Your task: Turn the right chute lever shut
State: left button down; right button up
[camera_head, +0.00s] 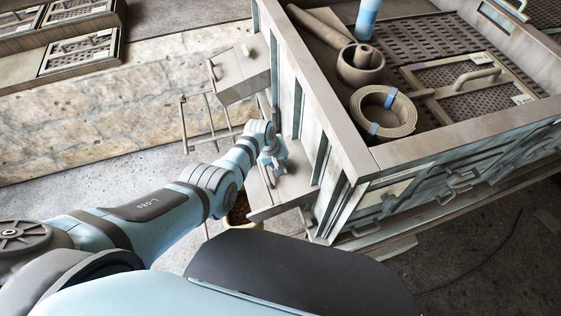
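My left arm reaches in from the left, and its gripper (277,164) is at the side of the large bench, over a beige chute-like ledge (290,188). The gripper is small and seen from above and behind; I cannot tell whether its fingers are open or shut, or whether they touch anything. A second beige box-shaped chute (240,72) sticks out from the same side farther back. Thin metal rods (212,137) run out to the left between the two. I cannot pick out the right chute lever for sure; the gripper may hide it. My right gripper is out of view.
The bench (345,135) carries a rolled belt (383,112), a cardboard-like tube, a blue cylinder (367,18) and a grated lid with a handle (475,76). A container with brown contents (240,210) stands below the ledge.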

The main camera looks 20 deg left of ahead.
pick_arm(q)
jog(key=c, duration=1.5)
grip_release()
jog(key=shift+r, duration=0.1)
jog(key=v, duration=1.2)
